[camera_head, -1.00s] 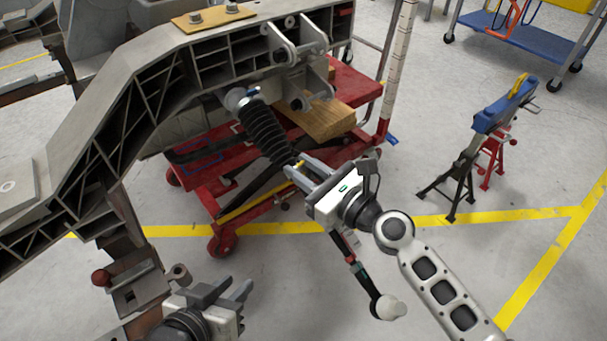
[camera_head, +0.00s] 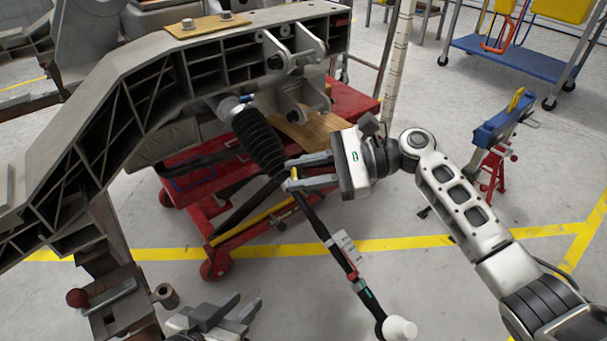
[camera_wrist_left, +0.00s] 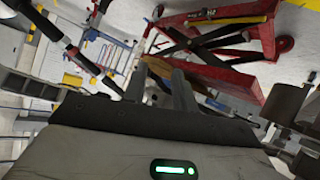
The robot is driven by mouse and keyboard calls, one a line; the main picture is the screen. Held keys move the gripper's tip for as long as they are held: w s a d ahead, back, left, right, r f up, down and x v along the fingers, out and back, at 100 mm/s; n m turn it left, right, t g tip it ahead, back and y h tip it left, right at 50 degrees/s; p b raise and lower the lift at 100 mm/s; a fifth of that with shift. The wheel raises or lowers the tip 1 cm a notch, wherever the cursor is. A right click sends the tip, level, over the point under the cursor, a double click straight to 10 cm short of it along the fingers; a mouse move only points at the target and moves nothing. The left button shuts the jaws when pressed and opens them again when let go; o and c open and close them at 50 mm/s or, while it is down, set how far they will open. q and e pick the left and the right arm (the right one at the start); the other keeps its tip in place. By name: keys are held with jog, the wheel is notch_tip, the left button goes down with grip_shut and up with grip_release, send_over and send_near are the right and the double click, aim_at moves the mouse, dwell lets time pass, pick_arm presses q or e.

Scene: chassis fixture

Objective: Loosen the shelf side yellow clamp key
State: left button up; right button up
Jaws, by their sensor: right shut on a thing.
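The frame-side clamp (camera_head: 118,310), with a dark red ball knob (camera_head: 77,297) and a grey lever, is at the lower left. I cannot make out a yellow key on it. My left gripper (camera_head: 240,306) is right of this clamp, near the bottom edge, open and empty. Its parted fingers (camera_wrist_left: 160,92) show in the left wrist view. My right gripper (camera_head: 288,174) is shut on the lower part of the black strut (camera_head: 262,140), by a small yellow mark. The strut's rod (camera_head: 340,250) runs down to a white end.
The grey chassis frame (camera_head: 110,110) spans the upper left. A red lift cart (camera_head: 205,235) stands beneath it. A blue clamp with a yellow top (camera_head: 508,118) sits on a stand at right. A blue-shelved trolley (camera_head: 515,62) is behind.

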jog(key=n+g, duration=0.1)
jog(key=n+g+h, duration=0.1)
jog(key=n+g, duration=0.1)
jog(key=shift+w+r, duration=0.15)
jog(key=shift+w, duration=0.1)
jog(key=n+g+h+b, duration=0.1)
jog(key=n+g+h, duration=0.1)
jog(key=shift+w+a+n+h, duration=0.1)
jog(key=shift+a+n+h, duration=0.05)
jog(key=shift+n+h, duration=0.2)
jog(key=shift+a+n+g+h+b, duration=0.1)
jog(key=shift+n+g+h+b, duration=0.6)
jog(key=shift+n+g+h, duration=0.4)
pick_arm(q)
jog(key=shift+d+r+t+h+b, duration=0.15)
jog(key=shift+d+r+t+h, duration=0.15)
jog(key=shift+r, duration=0.15)
jog(key=shift+d+r+t+h+b, duration=0.2)
jog(key=shift+r+t, duration=0.1)
jog(key=shift+r, duration=0.1)
pick_arm(e)
jog(key=shift+n+h, duration=0.55)
jog(key=shift+n, duration=0.1)
pick_arm(q)
jog(key=shift+r, duration=0.2)
pick_arm(e)
jog(key=o, duration=1)
pick_arm(q)
jog(key=shift+a+f, duration=0.1)
jog(key=shift+f, duration=0.05)
